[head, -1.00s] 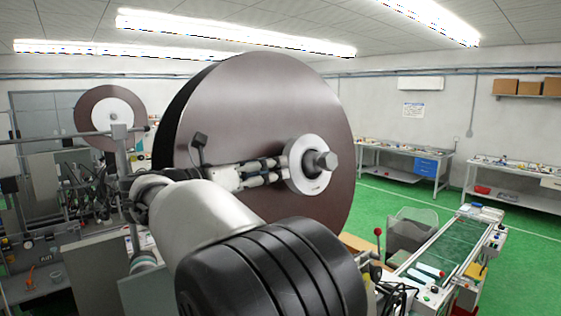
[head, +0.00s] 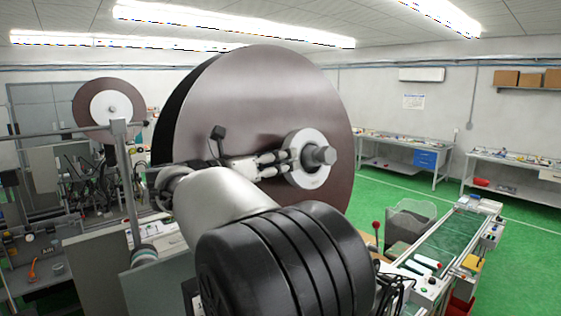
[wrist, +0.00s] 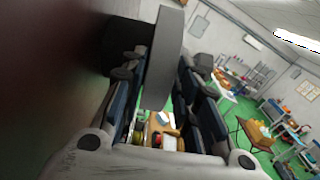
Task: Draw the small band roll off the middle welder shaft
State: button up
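A large brown disc-shaped roll (head: 250,110) fills the middle of the head view. In front of its centre a small white ring-shaped roll (head: 311,172) sits around a grey shaft end (head: 320,155). My gripper (head: 287,162) is open, its fingers reaching across the brown face to the left side of the white roll. In the wrist view a grey, slab-like edge (wrist: 165,55), apparently that roll's rim, stands between my gripper's two fingers (wrist: 165,115). I cannot tell whether either finger touches it. The brown face (wrist: 45,75) is close on the left.
Another brown roll with a white centre (head: 110,103) stands on a machine at the back left. A small roll (head: 144,256) hangs low at left. A green conveyor (head: 445,240) is at lower right. Workbenches (head: 400,148) line the wall, with open green floor before them.

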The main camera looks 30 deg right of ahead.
grip_shut()
jog(key=shift+r+b, duration=0.15)
jog(key=shift+b, duration=0.2)
jog(key=shift+s, duration=0.1)
jog(key=s+d+r+b, duration=0.1)
jog(key=s+r+b, duration=0.2)
jog(key=s+b, duration=0.5)
jog(key=shift+s+d+b, duration=0.35)
jog(key=shift+s+b, duration=0.05)
jog(key=shift+s, duration=1.65)
dwell(0.6)
